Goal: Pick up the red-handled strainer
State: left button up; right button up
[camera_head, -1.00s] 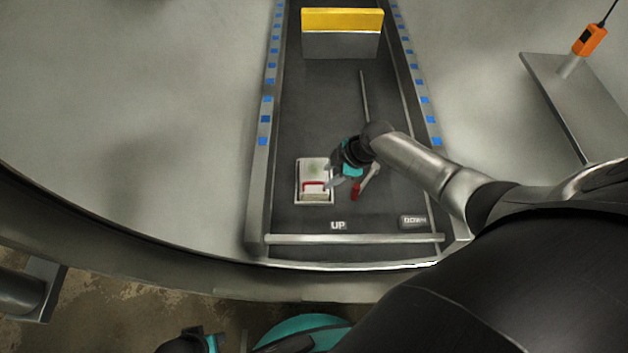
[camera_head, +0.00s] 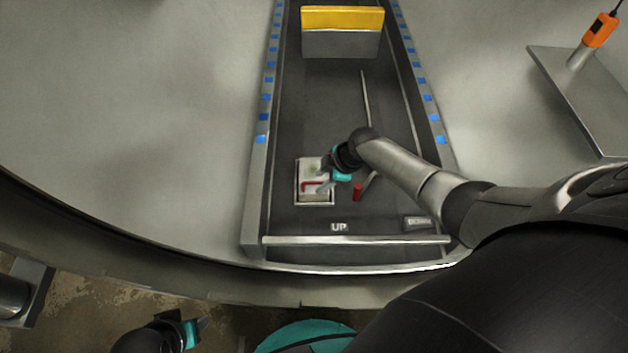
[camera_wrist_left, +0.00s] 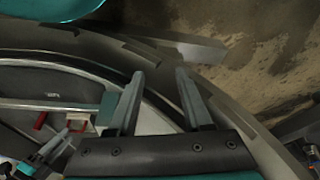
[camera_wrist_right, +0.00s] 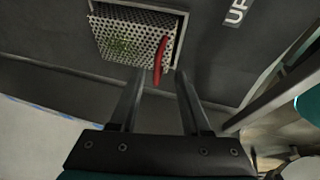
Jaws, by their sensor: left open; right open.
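The red-handled strainer (camera_head: 304,176) is a small pale rectangular perforated piece set in the dark track floor, with a red handle (camera_head: 307,187) over it. In the right wrist view its holed metal plate (camera_wrist_right: 112,38) carries a greenish patch, and the red handle (camera_wrist_right: 160,60) stands just beyond the fingertips. My right gripper (camera_head: 324,178) is open and empty above the strainer's right side; I cannot tell whether it touches. In the right wrist view the handle is between the open fingers' line (camera_wrist_right: 158,82). My left gripper (camera_head: 203,330) is open and empty, low outside the vessel.
Another red-ended tool (camera_head: 358,192) lies just right of the strainer. A thin rod (camera_head: 365,95) lies farther up the track. A yellow-topped grey block (camera_head: 341,32) is at the far end. Raised rails and a front crossbar (camera_head: 350,240) bound the track. UP and DOWN labels are nearby.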

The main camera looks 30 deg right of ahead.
aim_at(316, 183)
jog(key=b+x, duration=0.2)
jog(key=x, duration=0.1)
jog(key=shift+w+f+b, duration=0.2)
jog(key=shift+w+b, duration=0.05)
jog(key=shift+b, duration=0.05)
pick_arm(q)
notch_tip(316, 183, up, 7)
jog(key=t, duration=0.1)
jog(key=shift+w, duration=0.25)
pick_arm(e)
jog(key=shift+w+f, duration=0.1)
jog(key=shift+f, duration=0.1)
pick_arm(q)
jog(key=shift+f, duration=0.1)
pick_arm(e)
grip_shut()
dwell(0.6)
